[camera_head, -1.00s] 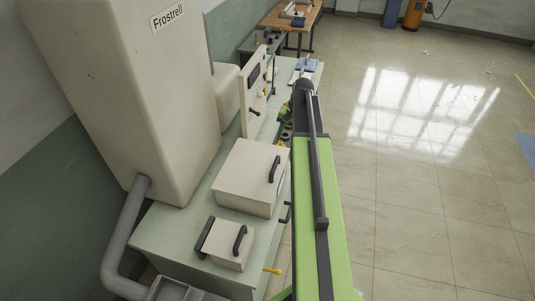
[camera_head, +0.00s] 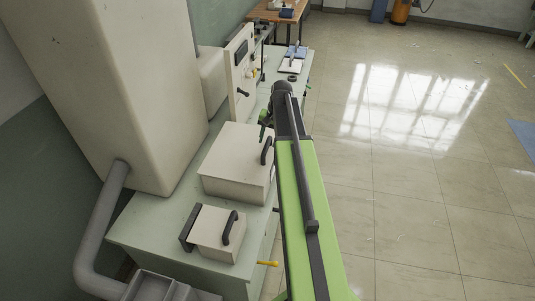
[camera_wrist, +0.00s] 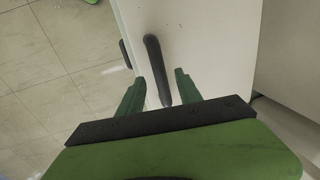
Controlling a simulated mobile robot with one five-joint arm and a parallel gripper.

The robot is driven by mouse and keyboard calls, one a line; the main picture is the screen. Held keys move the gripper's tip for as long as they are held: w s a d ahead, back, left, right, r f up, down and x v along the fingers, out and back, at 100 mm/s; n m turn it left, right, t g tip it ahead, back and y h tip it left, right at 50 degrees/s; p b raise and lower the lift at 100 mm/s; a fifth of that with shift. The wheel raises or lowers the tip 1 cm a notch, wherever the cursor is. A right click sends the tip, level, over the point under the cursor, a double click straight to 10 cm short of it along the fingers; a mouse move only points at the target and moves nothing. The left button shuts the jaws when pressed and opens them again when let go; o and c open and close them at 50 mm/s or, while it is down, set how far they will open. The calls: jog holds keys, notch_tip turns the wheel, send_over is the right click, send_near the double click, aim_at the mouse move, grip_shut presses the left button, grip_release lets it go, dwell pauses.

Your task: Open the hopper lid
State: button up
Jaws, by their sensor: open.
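Two pale lids with dark handles sit on the bench; the frames do not show which is the hopper's. The larger pale box lid (camera_head: 232,155) has a curved black handle (camera_head: 266,151) at its right side. The smaller pale box lid (camera_head: 212,232) has a black handle (camera_head: 229,227) and a dark strip on its left. Both look shut. My gripper (camera_wrist: 157,77) is open, its green fingers on either side of a dark bar handle (camera_wrist: 157,65) on a pale surface, apparently the larger box's. No grip on it shows. In the head view my arm mostly hides the gripper.
A tall pale cabinet (camera_head: 120,80) with a grey pipe (camera_head: 98,230) stands left of the boxes. An upright panel (camera_head: 241,75) rises behind them on the green bench (camera_head: 150,225). A yellow-tipped lever (camera_head: 266,263) sticks out in front. Open tiled floor lies to the right.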

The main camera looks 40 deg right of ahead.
jog(key=f, duration=0.1)
jog(key=f+b, duration=0.1)
jog(key=shift+w+a+f, duration=0.15)
jog(key=shift+w+f, duration=0.05)
jog(key=shift+f, duration=0.2)
jog(key=shift+r, duration=0.1)
grip_shut()
dwell(0.9)
